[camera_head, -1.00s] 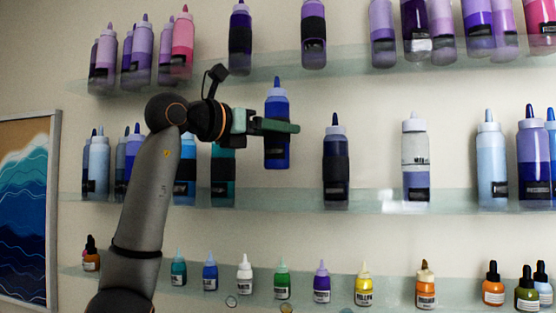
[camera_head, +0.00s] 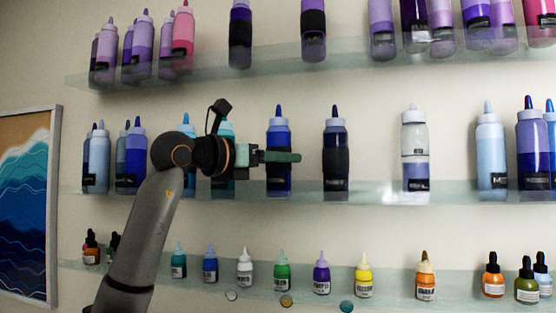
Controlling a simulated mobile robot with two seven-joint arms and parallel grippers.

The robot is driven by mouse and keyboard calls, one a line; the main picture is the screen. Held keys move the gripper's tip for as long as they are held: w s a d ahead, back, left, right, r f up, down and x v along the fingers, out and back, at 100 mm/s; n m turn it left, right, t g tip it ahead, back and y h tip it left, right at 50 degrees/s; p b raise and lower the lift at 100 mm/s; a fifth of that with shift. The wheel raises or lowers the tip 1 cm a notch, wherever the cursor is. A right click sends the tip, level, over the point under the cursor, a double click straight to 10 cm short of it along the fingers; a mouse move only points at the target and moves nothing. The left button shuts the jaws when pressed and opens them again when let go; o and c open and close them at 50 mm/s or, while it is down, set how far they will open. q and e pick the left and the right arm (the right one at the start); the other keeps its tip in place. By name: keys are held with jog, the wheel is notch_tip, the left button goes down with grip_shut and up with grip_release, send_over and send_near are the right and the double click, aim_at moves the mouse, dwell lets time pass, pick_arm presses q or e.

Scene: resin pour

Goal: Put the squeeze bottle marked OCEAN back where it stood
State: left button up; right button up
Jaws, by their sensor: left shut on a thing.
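A blue squeeze bottle (camera_head: 278,136) with a dark blue tip stands upright in the middle of the view, at the middle shelf (camera_head: 375,194). The gripper hides part of it, and I cannot read its label. My left gripper (camera_head: 279,157) comes from the left and is shut on this bottle around its middle. The bottle's base is level with the bases of its neighbours, at the shelf; I cannot tell whether it touches the glass. My right gripper is not in view.
A dark navy bottle (camera_head: 335,145) stands close to its right. A teal bottle (camera_head: 223,127) is partly hidden behind my left gripper. Purple bottles line the upper shelf (camera_head: 270,59); small bottles line the lower shelf (camera_head: 390,281). A wave picture (camera_head: 24,200) hangs at left.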

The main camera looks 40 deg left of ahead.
pick_arm(q)
jog(key=shift+f, duration=0.2)
jog(key=o, duration=1.5)
jog(key=shift+c, duration=0.2)
jog(key=shift+r, duration=0.2)
jog(key=s+a+b, duration=0.1)
jog(key=s+b, duration=0.1)
jog(key=s, duration=1)
